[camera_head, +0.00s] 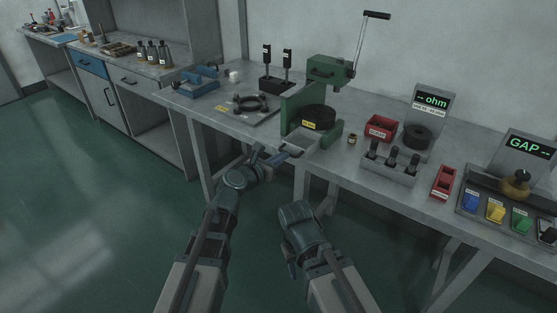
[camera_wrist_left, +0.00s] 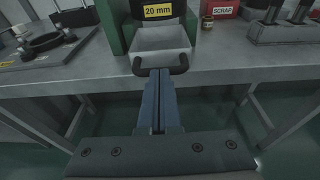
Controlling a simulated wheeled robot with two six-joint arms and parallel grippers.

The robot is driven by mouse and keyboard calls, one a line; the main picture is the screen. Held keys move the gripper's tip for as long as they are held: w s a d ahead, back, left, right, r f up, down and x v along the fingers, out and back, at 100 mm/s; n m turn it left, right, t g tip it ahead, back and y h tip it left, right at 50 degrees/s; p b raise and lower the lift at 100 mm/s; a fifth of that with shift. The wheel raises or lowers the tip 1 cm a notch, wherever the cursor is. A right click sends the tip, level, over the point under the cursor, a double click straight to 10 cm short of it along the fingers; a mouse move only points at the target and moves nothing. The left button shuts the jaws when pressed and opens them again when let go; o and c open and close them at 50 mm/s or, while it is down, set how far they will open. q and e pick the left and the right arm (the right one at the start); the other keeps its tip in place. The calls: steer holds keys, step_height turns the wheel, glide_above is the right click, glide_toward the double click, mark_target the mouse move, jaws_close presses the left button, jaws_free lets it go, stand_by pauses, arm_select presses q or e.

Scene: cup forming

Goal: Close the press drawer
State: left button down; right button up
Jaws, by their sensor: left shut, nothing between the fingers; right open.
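The green press (camera_head: 316,100) stands on the grey workbench, with a black round die and a yellow "20 mm" label at its base. Its light grey drawer (camera_head: 299,145) sticks out at the front of the press toward me. In the left wrist view the drawer (camera_wrist_left: 160,40) looks empty, with a dark bar handle (camera_wrist_left: 160,66) on its front. My left gripper (camera_head: 285,156) is shut and empty, its tips at the middle of the handle; I cannot tell whether they touch. My right gripper (camera_head: 292,268) is low in front of the bench, away from the drawer.
A red scrap bin (camera_head: 381,127) and a rack of dark tools (camera_head: 390,163) stand right of the press. A plate with a dark ring (camera_head: 251,103) lies to its left. The bench front edge runs below the drawer. The green floor before it is clear.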

mark_target(299, 142)
arm_select(q)
steer(key=x, duration=0.3)
steer(key=r+x, duration=0.1)
steer(key=x, duration=0.2)
steer(key=r+x, duration=0.1)
steer(key=x, duration=0.2)
steer(key=shift+w+d, duration=0.4)
steer(key=shift+w, duration=0.05)
steer(key=shift+w+r, duration=0.1)
steer(key=p+v, duration=0.3)
steer(key=v, duration=1.1)
steer(key=shift+s+a, duration=0.15)
steer(key=shift+s, duration=0.15)
